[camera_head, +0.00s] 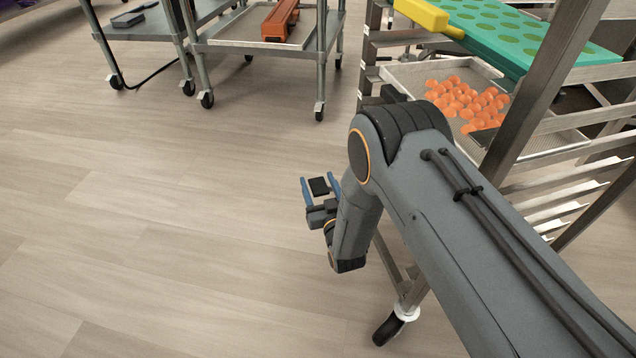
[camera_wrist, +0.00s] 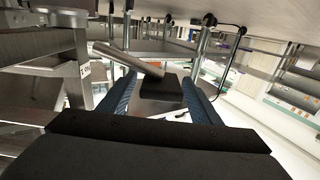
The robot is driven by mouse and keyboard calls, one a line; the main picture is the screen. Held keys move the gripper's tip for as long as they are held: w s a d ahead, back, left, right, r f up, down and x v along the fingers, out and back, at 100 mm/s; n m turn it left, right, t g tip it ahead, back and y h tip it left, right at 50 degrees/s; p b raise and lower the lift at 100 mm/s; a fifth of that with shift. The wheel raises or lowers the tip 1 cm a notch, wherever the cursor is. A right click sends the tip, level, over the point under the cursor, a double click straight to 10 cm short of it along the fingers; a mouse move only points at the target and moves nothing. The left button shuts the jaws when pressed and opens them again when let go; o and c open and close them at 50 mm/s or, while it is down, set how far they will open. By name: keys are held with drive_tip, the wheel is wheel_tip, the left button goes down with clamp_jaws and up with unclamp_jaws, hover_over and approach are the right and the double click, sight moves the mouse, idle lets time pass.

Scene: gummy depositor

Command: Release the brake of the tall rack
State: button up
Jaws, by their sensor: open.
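The tall rack (camera_head: 515,110) is a metal frame at the right in the head view, partly hidden by my arm. Its upright fills the left of the wrist view (camera_wrist: 73,75). A metal bar (camera_wrist: 125,58) reaches from the rack side toward a black block (camera_wrist: 160,88), which looks like the brake handle. My gripper (camera_head: 320,187) has blue fingers and is open. The black block also shows between the fingers in the head view (camera_head: 319,186). In the wrist view it lies between or just beyond the fingertips; I cannot tell whether they touch it.
The rack holds a tray (camera_head: 410,75) of orange gummies and a green mould (camera_head: 480,25). A caster (camera_head: 389,330) stands below my arm. Metal carts (camera_head: 255,45) stand at the back, with a cable on the floor. The wooden floor (camera_head: 150,230) at left is clear.

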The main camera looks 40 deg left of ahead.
drive_tip(key=p+v, duration=0.3)
drive_tip(key=v, duration=0.4)
drive_tip(key=shift+s+d, duration=0.15)
drive_tip(key=shift+d, duration=0.05)
idle(0.3)
